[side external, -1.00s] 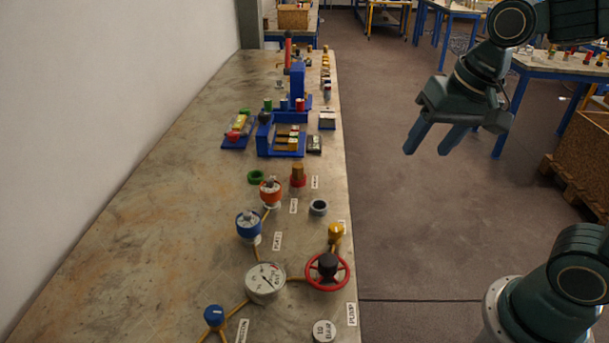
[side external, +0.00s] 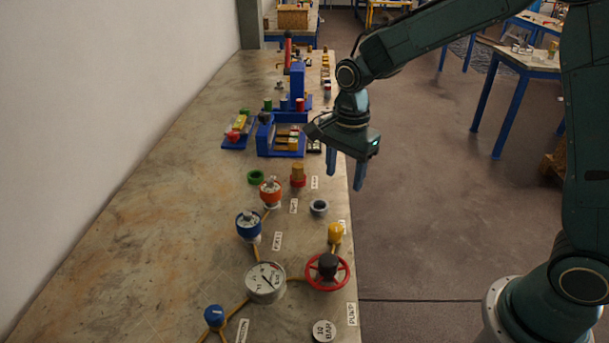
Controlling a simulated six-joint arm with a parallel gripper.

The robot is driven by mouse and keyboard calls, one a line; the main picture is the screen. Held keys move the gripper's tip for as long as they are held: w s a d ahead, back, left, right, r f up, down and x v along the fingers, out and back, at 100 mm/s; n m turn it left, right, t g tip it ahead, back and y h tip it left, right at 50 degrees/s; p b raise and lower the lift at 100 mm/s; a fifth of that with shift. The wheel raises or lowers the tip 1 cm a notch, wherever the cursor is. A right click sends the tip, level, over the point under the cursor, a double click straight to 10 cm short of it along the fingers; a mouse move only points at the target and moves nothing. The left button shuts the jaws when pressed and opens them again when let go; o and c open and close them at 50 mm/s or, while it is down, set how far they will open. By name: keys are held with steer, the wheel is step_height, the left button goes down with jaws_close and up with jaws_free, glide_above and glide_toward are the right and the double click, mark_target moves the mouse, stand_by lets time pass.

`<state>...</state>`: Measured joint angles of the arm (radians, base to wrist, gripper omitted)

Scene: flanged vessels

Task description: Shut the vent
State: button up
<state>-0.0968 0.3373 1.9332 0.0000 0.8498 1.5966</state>
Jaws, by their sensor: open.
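My gripper (side external: 345,182) is open and empty, fingers pointing down, above the right edge of the bench. It is apart from every fitting. Below it on the bench are a yellow knob (side external: 336,231) on a brass pipe and a red handwheel (side external: 343,283) with a dark hub. A blue-bodied vessel (side external: 249,228) and an orange-bodied vessel (side external: 270,193) stand left of them, joined by brass pipe. A blue knob (side external: 214,315) sits at the front left.
A round gauge (side external: 265,281) stands beside the handwheel, and a round weight (side external: 324,330) lies near the front edge. The bench's left side (side external: 150,220) is clear.

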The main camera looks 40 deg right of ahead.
mark_target(336, 227)
steer(key=shift+w+a+f+m, duration=0.15)
steer(key=shift+w+f+m, duration=0.3)
steer(key=shift+f, duration=0.3)
steer(key=shift+f, duration=0.15)
step_height(336, 227, down, 13)
steer(key=shift+f, duration=0.2)
stand_by(0.3)
steer(key=c, duration=1)
